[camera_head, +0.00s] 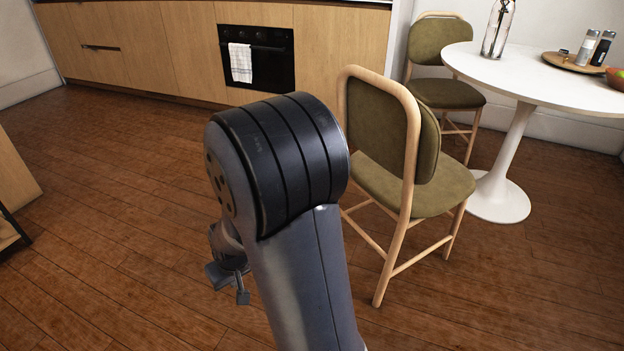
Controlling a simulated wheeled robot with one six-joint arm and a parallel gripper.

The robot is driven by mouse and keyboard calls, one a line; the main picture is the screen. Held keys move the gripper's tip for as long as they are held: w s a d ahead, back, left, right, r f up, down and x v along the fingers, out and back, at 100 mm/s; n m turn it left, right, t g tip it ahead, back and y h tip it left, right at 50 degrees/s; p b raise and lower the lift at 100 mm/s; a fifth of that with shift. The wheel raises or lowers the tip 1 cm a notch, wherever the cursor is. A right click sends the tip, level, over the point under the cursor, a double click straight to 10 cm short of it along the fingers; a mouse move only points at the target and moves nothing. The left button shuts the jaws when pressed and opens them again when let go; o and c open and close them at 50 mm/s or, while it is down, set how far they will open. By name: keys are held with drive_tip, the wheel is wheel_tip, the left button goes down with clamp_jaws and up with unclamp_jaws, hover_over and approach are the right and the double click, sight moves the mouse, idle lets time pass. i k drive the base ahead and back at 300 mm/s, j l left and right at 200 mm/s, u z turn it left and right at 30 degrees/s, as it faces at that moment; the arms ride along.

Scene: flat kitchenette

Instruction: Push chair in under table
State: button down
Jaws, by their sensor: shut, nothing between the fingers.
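A chair (416,191) with a light wood frame and olive-green back and seat stands in the middle right. Its back is toward me and its seat faces the table. The round white table (520,86) on a single pedestal stands to its right. The front of the chair's seat is close to the pedestal foot; I cannot tell if they touch. My gripper (229,283) is shut and empty, low on the left behind my arm and mostly hidden. It is apart from the chair, to its left.
A second olive chair (443,92) stands behind the table's left side. A bottle (497,30) and a wooden tray (566,62) with shakers are on the table. Cabinets and an oven (256,62) with a towel line the back. The wooden floor (110,220) on the left is clear.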

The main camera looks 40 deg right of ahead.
sight(399, 164)
drive_tip(key=i+j+z, duration=0.2)
drive_tip(key=i+z, duration=0.15)
drive_tip(key=i, duration=0.15)
drive_tip(key=i+j+z, duration=0.3)
drive_tip(key=i, duration=0.15)
drive_tip(key=i+z, duration=0.15)
drive_tip(key=z, duration=0.3)
drive_tip(key=i+j+z, duration=0.1)
drive_tip(key=z, duration=0.4)
drive_tip(key=i+j+z, duration=0.1)
drive_tip(key=z, duration=0.35)
drive_tip(key=i+j+z, duration=0.1)
drive_tip(key=j+z, duration=0.2)
drive_tip(key=z, duration=0.15)
drive_tip(key=i+j+z, duration=0.15)
drive_tip(key=z, duration=0.25)
drive_tip(key=i+j+z, duration=0.1)
drive_tip(key=j+z, duration=0.3)
